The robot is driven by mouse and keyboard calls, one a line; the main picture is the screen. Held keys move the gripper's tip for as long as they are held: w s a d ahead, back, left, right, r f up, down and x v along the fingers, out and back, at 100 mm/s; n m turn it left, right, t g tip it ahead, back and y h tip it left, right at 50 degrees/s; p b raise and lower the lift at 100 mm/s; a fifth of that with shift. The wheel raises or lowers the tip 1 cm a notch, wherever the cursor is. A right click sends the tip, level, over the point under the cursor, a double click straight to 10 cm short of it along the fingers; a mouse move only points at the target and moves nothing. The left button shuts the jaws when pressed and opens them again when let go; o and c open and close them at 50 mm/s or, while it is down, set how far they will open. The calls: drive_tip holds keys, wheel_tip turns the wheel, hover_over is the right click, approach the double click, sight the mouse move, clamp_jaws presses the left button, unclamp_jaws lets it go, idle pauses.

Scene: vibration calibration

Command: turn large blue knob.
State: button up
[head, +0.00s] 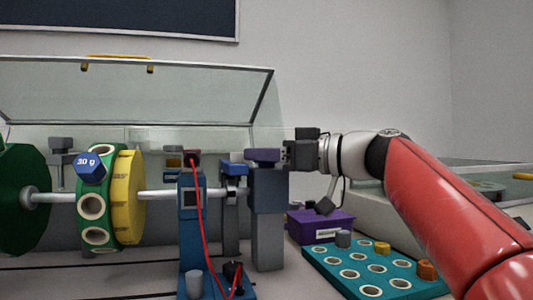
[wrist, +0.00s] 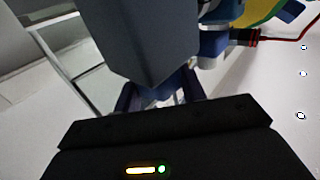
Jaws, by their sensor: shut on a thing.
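A large blue-grey block (head: 268,190) stands on a grey post at the right end of the shaft rig; I take it for the large blue knob. In the wrist view the block (wrist: 145,42) fills the upper middle, its lower end narrowing between my dark blue fingers. My gripper (head: 264,155) comes in from the right with its fingers at the block's top. It is shut on the knob, though the contact itself is mostly hidden. A smaller blue cap (head: 234,168) sits on the bearing stand just left of the block.
A shaft (head: 160,194) carries a green and yellow disc (head: 127,196) with a blue 30 g weight (head: 89,166). A blue stand (head: 191,225) has a red cable. A clear cover (head: 140,92) is raised behind. A purple box (head: 320,224) and teal holed tray (head: 372,270) lie below my arm.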

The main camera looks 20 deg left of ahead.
drive_tip(key=n+g+p, duration=0.1)
drive_tip(key=g, duration=0.1)
drive_tip(key=n+g+p, duration=0.1)
drive_tip(key=n+g, duration=0.1)
drive_tip(key=g, duration=0.1)
drive_tip(key=shift+w+r+p, duration=0.1)
drive_tip(key=shift+r+p, duration=0.1)
drive_tip(key=shift+p, duration=0.1)
drive_tip(key=shift+f+n+g+p, duration=0.1)
drive_tip(key=shift+n+g+p, duration=1.1)
drive_tip(key=shift+g, duration=0.5)
drive_tip(key=shift+f+g, duration=0.1)
drive_tip(key=shift+g, duration=0.2)
drive_tip(key=o, duration=0.7)
drive_tip(key=v, duration=0.8)
drive_tip(key=shift+a, duration=0.1)
